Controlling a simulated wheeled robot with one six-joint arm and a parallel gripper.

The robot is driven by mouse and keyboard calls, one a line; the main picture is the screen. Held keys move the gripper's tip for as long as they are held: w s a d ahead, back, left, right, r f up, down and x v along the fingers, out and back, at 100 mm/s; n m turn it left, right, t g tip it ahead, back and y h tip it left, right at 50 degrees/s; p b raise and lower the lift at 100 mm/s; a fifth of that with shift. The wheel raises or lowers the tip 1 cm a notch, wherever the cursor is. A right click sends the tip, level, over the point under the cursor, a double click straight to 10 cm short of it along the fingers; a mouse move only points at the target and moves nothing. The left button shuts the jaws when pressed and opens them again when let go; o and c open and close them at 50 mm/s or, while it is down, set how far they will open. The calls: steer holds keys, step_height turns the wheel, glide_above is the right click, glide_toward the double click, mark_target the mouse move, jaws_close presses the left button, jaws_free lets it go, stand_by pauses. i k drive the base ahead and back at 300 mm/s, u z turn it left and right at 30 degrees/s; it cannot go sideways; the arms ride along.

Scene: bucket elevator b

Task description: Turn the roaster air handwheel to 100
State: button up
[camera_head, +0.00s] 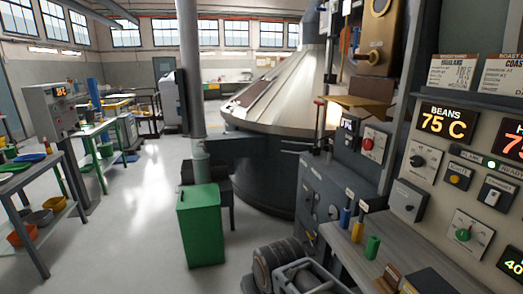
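No handwheel that I can identify for certain as the roaster air handwheel shows in the head view. The control panel (450,205) at the right carries a dark knob (417,161) at its upper left, another dark knob (408,208) below it, and a green-centred knob (463,234) lower down. Small dark round controls (333,212) sit on the grey cabinet front left of the panel. Their labels are too small to read. My gripper cannot be made out in this view, so its opening and its place relative to these controls are hidden.
The panel display (447,122) reads BEANS 75 C. A green bin (201,226) stands on the floor at centre, before a large metal cone (270,95). Small coloured cylinders stand on the grey bench (350,258). A work table (35,165) stands left; the floor (135,220) between is clear.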

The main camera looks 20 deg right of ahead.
mark_target(368, 144)
steer(key=z, duration=0.35)
steer(key=i, duration=2.3)
steer(key=z, duration=0.55)
